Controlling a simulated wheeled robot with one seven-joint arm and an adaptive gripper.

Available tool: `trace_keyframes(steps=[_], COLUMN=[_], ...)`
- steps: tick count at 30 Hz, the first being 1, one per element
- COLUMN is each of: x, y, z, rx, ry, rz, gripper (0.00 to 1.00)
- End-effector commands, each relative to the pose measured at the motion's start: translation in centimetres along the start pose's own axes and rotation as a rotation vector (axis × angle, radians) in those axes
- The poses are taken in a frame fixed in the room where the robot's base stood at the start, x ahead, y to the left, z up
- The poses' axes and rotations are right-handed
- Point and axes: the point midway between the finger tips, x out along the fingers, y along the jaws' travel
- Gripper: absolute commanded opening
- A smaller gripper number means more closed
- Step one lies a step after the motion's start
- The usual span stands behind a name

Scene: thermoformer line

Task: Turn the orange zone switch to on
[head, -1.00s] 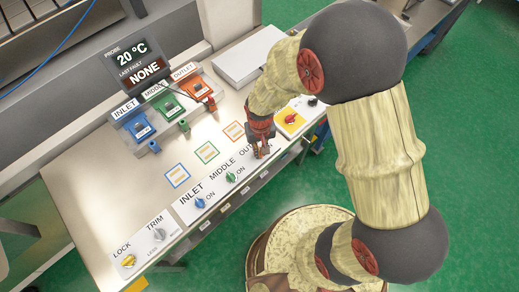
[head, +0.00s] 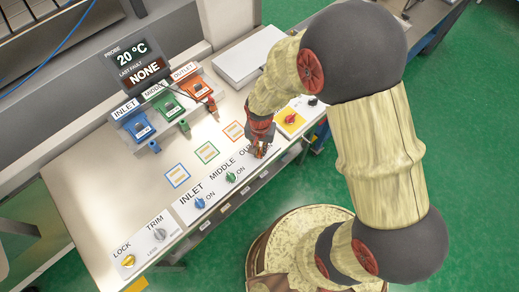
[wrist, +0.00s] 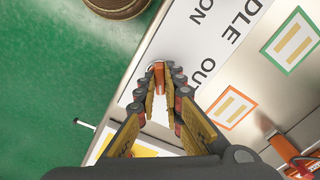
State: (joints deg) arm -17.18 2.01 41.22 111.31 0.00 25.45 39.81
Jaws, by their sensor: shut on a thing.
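The orange zone switch (wrist: 158,74) shows between my fingertips in the wrist view, on the white label strip by the panel's front edge. In the head view my gripper (head: 260,151) covers it and part of its "OUTLET" lettering. My gripper, also in the wrist view (wrist: 160,78), points down at the panel and is shut on the orange switch. The switch's pointing direction and its "ON" mark are hard to make out behind the fingers.
The blue inlet switch (head: 200,203) and green middle switch (head: 231,177) sit left of my gripper. A red knob on a yellow plate (head: 291,119) is close on the right. Coloured connectors and a display (head: 134,62) stand behind. The panel between is clear.

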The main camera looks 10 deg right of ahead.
Motion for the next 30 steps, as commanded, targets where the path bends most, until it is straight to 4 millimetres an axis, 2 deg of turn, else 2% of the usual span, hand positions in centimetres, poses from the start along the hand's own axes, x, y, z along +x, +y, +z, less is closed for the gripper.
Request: trace_keyframes(steps=[8,16,26,30], x=[0.03,0.03,0.03,0.03], y=[0.03,0.04,0.04,0.04], z=[0.03,0.03,0.03,0.03], rx=[0.010,0.219,0.252,0.346], ry=[-0.001,-0.001,-0.001,-0.001], rz=[0.001,0.001,0.001,0.001], gripper=[0.00,0.00,0.00,0.00])
